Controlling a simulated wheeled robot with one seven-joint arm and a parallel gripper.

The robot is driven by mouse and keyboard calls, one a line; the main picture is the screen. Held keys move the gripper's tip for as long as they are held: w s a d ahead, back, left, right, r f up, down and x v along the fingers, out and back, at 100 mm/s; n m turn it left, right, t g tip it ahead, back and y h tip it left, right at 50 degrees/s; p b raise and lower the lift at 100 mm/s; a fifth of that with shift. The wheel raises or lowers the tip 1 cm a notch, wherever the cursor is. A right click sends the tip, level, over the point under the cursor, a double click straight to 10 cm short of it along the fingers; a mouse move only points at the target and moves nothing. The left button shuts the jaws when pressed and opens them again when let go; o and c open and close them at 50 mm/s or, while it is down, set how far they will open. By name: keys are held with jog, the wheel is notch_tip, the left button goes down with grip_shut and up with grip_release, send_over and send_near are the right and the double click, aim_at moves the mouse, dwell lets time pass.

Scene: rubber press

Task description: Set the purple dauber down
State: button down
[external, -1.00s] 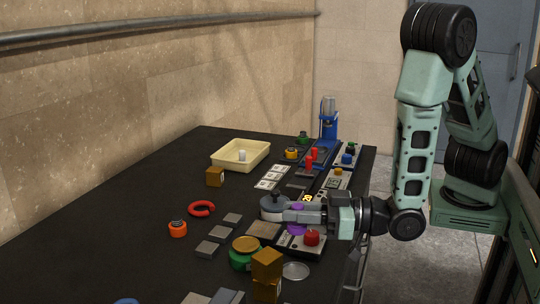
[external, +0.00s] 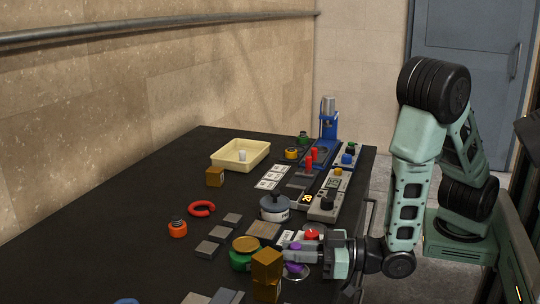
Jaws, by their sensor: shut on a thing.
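The purple dauber (external: 294,267) is held in my gripper (external: 293,253) at the near right of the dark table. Purple shows above and below the fingers, and the middle is hidden by them. My gripper lies level, reaching in from the right, and is shut on the dauber. The dauber's lower end is over or on a round silver dish (external: 303,273), which is partly hidden; I cannot tell whether they touch.
Close to the left stand a green jar with a gold lid (external: 244,257) and stacked gold-brown blocks (external: 267,264). A red knob (external: 311,233) is just behind my gripper. A grey pot (external: 274,207) stands farther back. The table's left side is mostly clear.

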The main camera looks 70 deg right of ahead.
jog(key=shift+f+b, duration=0.4)
jog(key=shift+b, duration=0.1)
jog(key=shift+f, duration=0.2)
jog(key=c, duration=1.3)
grip_release()
jog(key=shift+r, duration=0.1)
